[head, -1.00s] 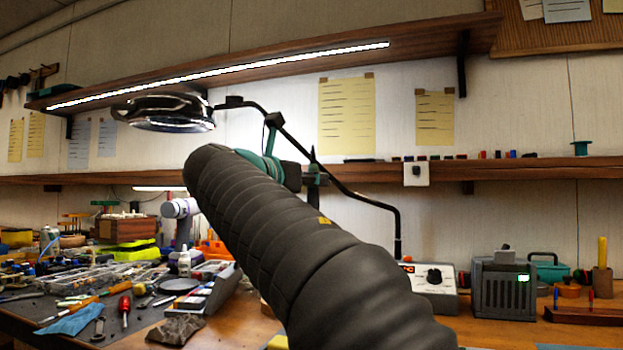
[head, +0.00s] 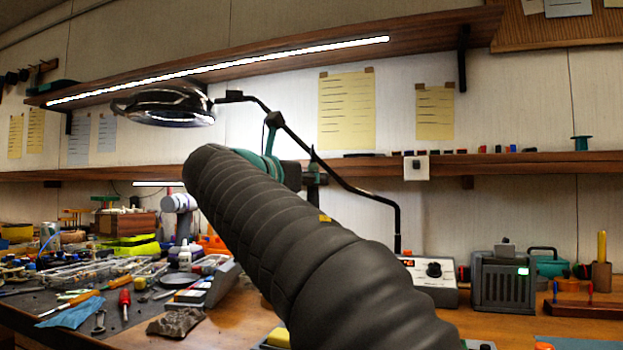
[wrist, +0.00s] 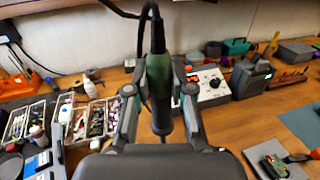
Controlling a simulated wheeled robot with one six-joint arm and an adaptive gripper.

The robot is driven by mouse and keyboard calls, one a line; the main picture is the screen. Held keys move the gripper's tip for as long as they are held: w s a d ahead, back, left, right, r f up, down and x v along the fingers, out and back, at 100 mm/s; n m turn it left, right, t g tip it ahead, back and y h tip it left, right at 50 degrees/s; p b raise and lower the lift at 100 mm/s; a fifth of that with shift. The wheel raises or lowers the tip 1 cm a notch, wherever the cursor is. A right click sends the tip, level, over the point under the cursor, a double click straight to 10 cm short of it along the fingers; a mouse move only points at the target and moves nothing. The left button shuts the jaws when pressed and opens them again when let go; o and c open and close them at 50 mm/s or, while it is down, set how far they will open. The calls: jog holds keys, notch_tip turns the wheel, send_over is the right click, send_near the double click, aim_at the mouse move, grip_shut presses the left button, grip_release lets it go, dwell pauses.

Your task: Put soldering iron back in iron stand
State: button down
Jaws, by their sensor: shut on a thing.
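My gripper (wrist: 159,91) is shut on the soldering iron (wrist: 158,78), which stands roughly upright between the two fingers in the wrist view. Its handle is dark and green, and a black cord runs up from its top. Its lower end points toward the bench; whether it touches anything is unclear. In the head view my arm hides the gripper and iron. I cannot clearly make out the iron stand. A yellow block (head: 278,337) shows at the bottom edge of the head view, partly behind my arm; I cannot tell whether it belongs to the stand.
A soldering station (head: 432,278) and a grey box with a green display (head: 502,284) stand at the right. Tools and parts trays crowd the left bench. A magnifier lamp (head: 163,106) hangs above. Bare wood (wrist: 240,125) shows right of the gripper in the wrist view.

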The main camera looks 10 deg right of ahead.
jog(key=shift+f+b, duration=2.55)
jog(key=shift+f, duration=1.35)
jog(key=c, duration=0.9)
grip_release()
jog(key=shift+c, duration=0.2)
jog(key=shift+o, duration=0.3)
jog(key=o, duration=0.3)
jog(key=shift+o, duration=0.2)
jog(key=s+a+r+p, duration=0.2)
jog(key=s+a+p, duration=0.1)
jog(key=s+a, duration=0.1)
jog(key=shift+s+a, duration=0.35)
jog(key=shift+a, duration=0.25)
jog(key=shift+s, duration=0.1)
